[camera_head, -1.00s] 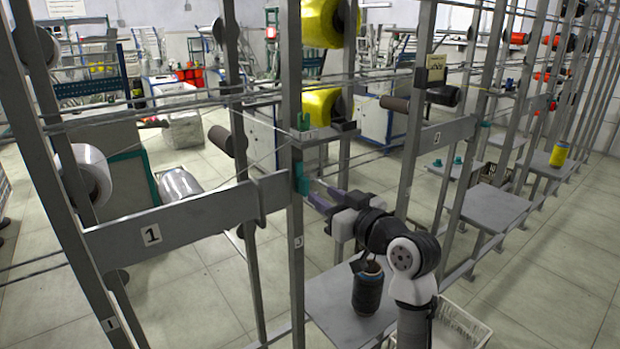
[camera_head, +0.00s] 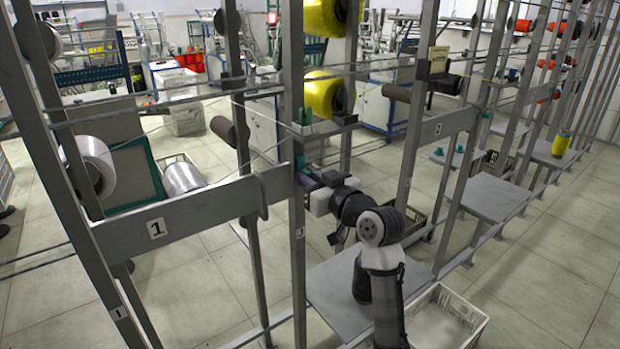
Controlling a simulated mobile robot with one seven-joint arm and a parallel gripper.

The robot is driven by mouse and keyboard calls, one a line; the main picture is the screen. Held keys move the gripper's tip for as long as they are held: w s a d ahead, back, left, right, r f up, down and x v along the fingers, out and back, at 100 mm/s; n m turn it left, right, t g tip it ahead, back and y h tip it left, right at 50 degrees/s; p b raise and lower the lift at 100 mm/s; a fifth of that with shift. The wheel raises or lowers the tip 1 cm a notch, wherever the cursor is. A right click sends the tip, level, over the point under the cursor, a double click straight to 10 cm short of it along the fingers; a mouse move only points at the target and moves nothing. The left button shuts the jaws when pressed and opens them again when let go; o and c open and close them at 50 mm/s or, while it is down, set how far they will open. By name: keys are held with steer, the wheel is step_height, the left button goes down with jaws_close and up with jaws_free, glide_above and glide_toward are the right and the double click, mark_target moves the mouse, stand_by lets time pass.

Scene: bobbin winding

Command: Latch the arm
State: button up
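A grey upright post (camera_head: 298,235) stands in the middle of the head view. A small teal part (camera_head: 300,166) sits on it, just below a small shelf with green pieces (camera_head: 305,117). A grey bar marked 1 (camera_head: 205,207) reaches this post from the left. My gripper (camera_head: 306,181) is close against the right side of the post, just below the teal part. Its fingertips are largely hidden by the post and the gripper body. I cannot tell whether they touch the teal part or are open or shut.
A dark bobbin (camera_head: 361,281) stands on a grey shelf (camera_head: 335,312) below my arm. A white basket (camera_head: 450,318) is at the lower right. Yellow spools (camera_head: 325,92) hang above my gripper. Uprights and thin horizontal rods crowd the space around my arm.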

steer(key=shift+f+n+b, duration=0.15)
steer(key=shift+n+b, duration=0.15)
steer(key=shift+b, duration=0.4)
jaws_close()
steer(key=shift+s+a+f+n+b, duration=0.2)
steer(key=shift+a+f+n+b, duration=0.1)
steer(key=shift+n+b, duration=2.75)
steer(key=shift+s+a+f+n+b, duration=0.15)
steer(key=shift+a+f+n+b, duration=0.1)
steer(key=shift+n+b, duration=2.85)
steer(key=shift+s+a+f+n+b, duration=0.2)
steer(key=shift+a+f+n+b, duration=0.1)
steer(key=shift+n+b, duration=2.75)
steer(key=shift+m+b, duration=0.4)
steer(key=shift+b, duration=0.2)
steer(key=o, duration=0.7)
jaws_free()
steer(key=shift+s+d, duration=0.1)
steer(key=shift+d, duration=0.05)
